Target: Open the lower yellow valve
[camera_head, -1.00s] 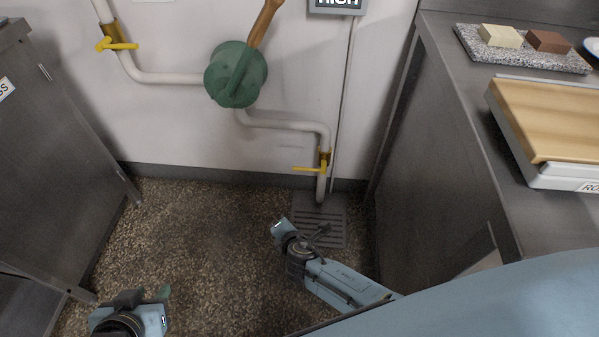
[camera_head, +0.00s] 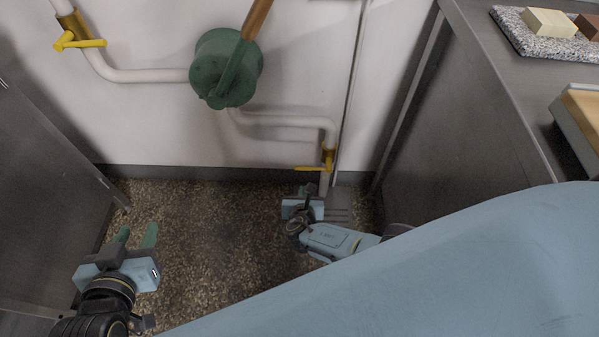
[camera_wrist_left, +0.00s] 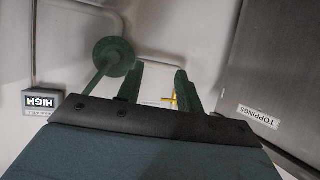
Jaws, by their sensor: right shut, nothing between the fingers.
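The lower yellow valve (camera_head: 327,160) sits on the white pipe near the floor, at the right end of the wall. Its lever points left and is about horizontal, across the upright pipe. My left gripper (camera_head: 136,234) is open and empty over the floor at lower left, well away from the lower valve. The left wrist view shows its two green fingers (camera_wrist_left: 158,84) apart, with a yellow valve part (camera_wrist_left: 172,99) beyond them, which seems to be the upper valve.
An upper yellow valve (camera_head: 78,43) is on the pipe at upper left. A green round pump (camera_head: 226,72) with a wooden handle is on the wall between them. Metal cabinets stand at left (camera_head: 40,190) and right (camera_head: 450,140). The speckled floor (camera_head: 215,235) between is clear.

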